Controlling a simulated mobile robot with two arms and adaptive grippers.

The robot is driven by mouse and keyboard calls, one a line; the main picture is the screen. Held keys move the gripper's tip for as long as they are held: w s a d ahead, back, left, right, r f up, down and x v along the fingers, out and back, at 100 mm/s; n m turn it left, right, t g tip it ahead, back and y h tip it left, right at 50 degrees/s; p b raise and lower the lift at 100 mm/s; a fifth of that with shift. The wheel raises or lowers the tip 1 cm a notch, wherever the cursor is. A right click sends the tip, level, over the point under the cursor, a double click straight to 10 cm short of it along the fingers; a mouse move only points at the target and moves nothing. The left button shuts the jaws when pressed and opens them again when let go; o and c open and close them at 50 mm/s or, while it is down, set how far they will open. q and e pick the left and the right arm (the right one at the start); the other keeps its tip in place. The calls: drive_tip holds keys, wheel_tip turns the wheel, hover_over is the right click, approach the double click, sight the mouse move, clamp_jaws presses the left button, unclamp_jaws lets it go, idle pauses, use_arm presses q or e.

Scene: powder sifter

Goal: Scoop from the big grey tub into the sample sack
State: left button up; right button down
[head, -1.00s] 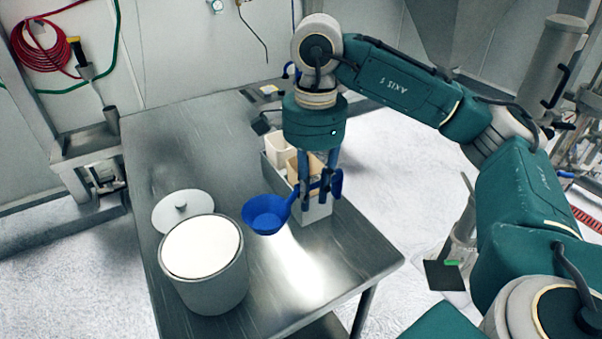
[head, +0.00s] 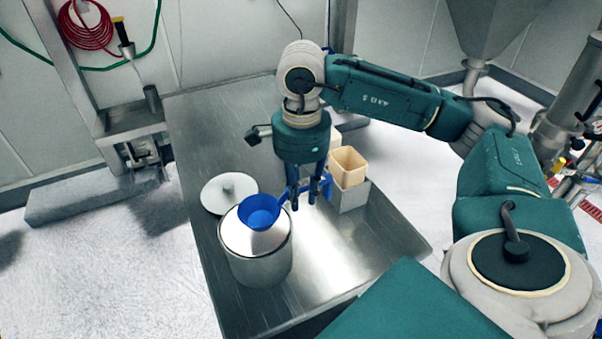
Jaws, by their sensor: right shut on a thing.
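The big grey tub (head: 259,268) stands open on the metal table, with pale contents up near its rim. My right gripper (head: 304,197) is shut on the handle of a blue scoop (head: 259,214). The scoop's bowl is over the tub's mouth and hides part of it; I cannot tell whether it touches the powder. The bowl looks empty. An open beige bag-like container (head: 348,168), which may be the sample sack, stands in a grey holder right of the gripper. My left gripper is not in view.
The tub's round lid (head: 229,193) lies on the table (head: 345,262) behind the tub. A paler container (head: 335,139) is partly hidden behind the beige one. The table is clear at the front right. A red coiled hose (head: 86,27) hangs on the wall.

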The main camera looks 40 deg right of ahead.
wheel_tip(320, 180, down, 2)
drive_tip(key=shift+f+b, duration=0.1)
drive_tip(key=shift+b, duration=0.4)
drive_tip(key=shift+w+d+f+b, duration=0.5)
drive_tip(key=shift+w+d+f, duration=0.15)
drive_tip(key=shift+w+f, duration=1.7)
use_arm(q)
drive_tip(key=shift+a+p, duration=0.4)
drive_tip(key=shift+p, duration=0.85)
use_arm(e)
drive_tip(key=s+r, duration=0.3)
drive_tip(key=r, duration=0.3)
drive_tip(key=shift+a+r, duration=0.3)
drive_tip(key=shift+a, duration=0.15)
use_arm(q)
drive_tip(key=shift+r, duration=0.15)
